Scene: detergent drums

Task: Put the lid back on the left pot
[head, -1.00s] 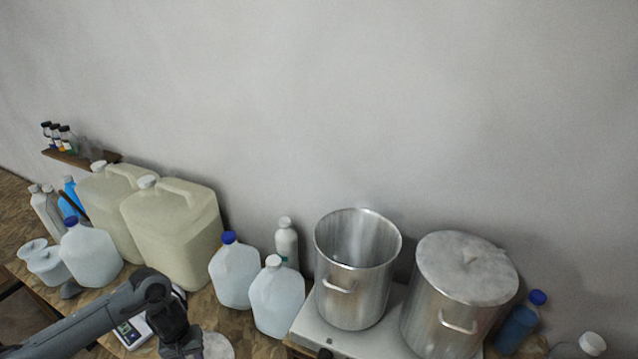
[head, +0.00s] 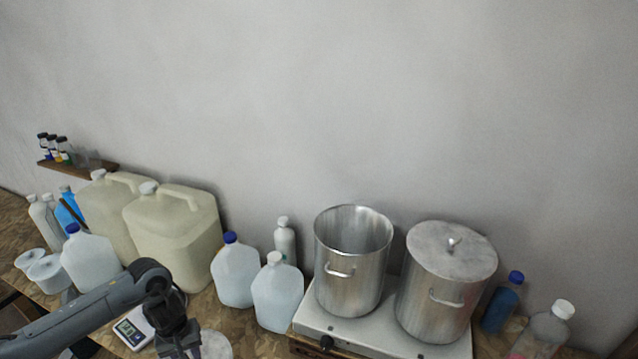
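The left pot (head: 350,275) is a tall silver metal pot, upright and open at the top, standing on a white burner unit (head: 385,322). The right pot (head: 432,305) stands beside it and has its lid (head: 452,249) on. A pale round disc (head: 216,346), possibly the left pot's lid, lies on the table at the bottom edge, partly cut off. My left gripper (head: 181,353) points down just left of this disc, and the fingertips run toward the frame edge. I cannot tell whether it touches the disc or how wide it is open. My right gripper is not in view.
White jugs (head: 277,298) and a white bottle (head: 285,240) stand between the gripper and the left pot. Large cream canisters (head: 175,240) stand behind my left arm, and a small scale (head: 131,331) lies beside it. Bottles (head: 501,305) stand right of the pots.

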